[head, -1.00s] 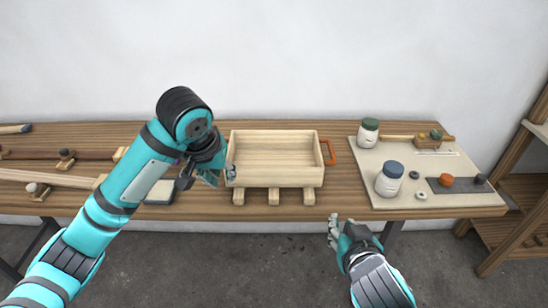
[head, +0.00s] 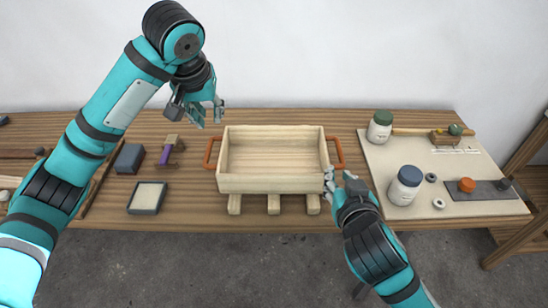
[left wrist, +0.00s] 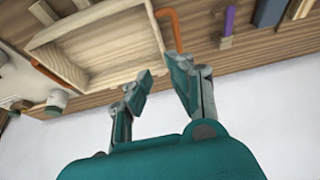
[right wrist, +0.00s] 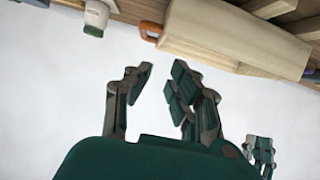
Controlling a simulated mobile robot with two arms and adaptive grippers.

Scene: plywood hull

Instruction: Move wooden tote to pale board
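The wooden tote (head: 270,184) is an open, pale box with an orange handle at each end. It rests on wooden strips on the bench, left of the pale board (head: 385,160). My left gripper (head: 208,116) is open and empty, raised behind the tote's left end; the left wrist view shows its spread fingers (left wrist: 155,90) with the left handle (left wrist: 170,28) beyond them. My right gripper (head: 338,180) is near the tote's front right corner. The right wrist view shows its fingers (right wrist: 158,85) apart and empty, with the tote (right wrist: 235,35) beyond.
The board holds a green-lidded jar (head: 380,126), a blue-lidded jar (head: 405,186), an orange knob (head: 466,185) and small rings. A shallow tray (head: 147,198) and a dark block (head: 130,158) lie left of the tote.

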